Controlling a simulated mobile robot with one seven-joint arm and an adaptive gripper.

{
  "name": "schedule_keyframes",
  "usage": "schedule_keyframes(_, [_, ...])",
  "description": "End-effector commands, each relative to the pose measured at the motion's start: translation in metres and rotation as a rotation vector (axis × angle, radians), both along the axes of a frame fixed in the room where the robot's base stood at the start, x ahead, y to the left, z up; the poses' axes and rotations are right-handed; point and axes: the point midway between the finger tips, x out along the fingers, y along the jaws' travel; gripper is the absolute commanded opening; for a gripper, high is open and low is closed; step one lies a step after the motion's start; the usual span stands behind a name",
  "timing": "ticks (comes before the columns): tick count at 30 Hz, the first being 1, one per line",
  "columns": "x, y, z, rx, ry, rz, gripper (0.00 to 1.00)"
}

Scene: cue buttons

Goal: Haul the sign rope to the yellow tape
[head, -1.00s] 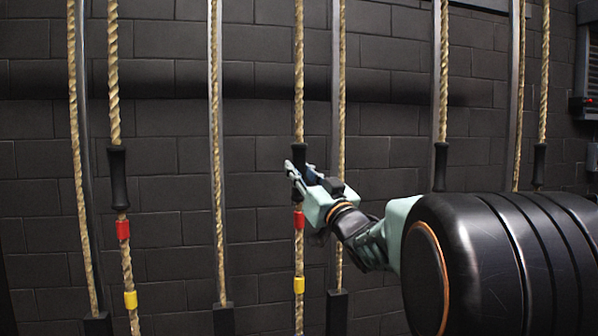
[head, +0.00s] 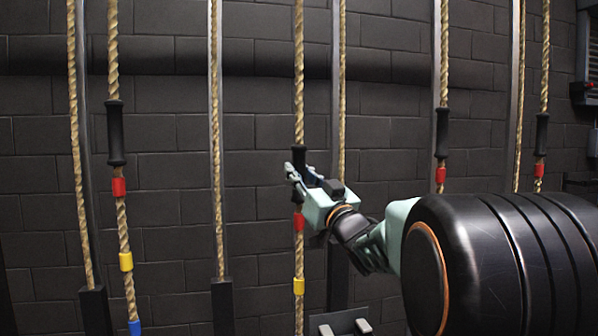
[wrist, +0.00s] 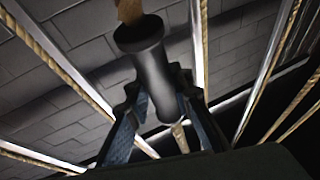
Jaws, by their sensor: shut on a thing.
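My gripper (head: 299,174) is shut on the black handle (head: 299,153) of the middle rope (head: 299,70). In the wrist view the handle (wrist: 150,65) sits between the fingers of my gripper (wrist: 165,115). Below my gripper this rope carries a red tape (head: 298,222) and, lower, a yellow tape (head: 299,287). No sign or label shows which rope is the sign rope. The rope's ends are out of view.
The left rope has a black handle (head: 116,133), red, yellow (head: 126,261) and blue tapes. Two right ropes have handles (head: 442,132) (head: 541,134) and red tapes. Dark posts stand between ropes. A grey fixture (head: 340,320) shows below; a dark box (head: 587,55) is at right.

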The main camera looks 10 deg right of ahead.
Motion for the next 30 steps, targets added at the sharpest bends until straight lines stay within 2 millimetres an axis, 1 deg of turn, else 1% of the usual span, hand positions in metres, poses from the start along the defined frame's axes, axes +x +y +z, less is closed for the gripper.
schedule_keyframes(1, [0.001, 0.000, -0.029, 0.000, 0.011, -0.001, 0.00])
schedule_keyframes(11, [0.001, 0.000, -0.102, 0.000, 0.013, -0.001, 0.00])
schedule_keyframes(24, [0.001, 0.000, -0.202, -0.001, 0.011, 0.000, 0.00])
schedule_keyframes(27, [0.001, 0.000, -0.220, -0.001, 0.010, 0.000, 0.00])
schedule_keyframes(30, [0.001, 0.000, -0.232, -0.001, 0.009, -0.001, 0.00])
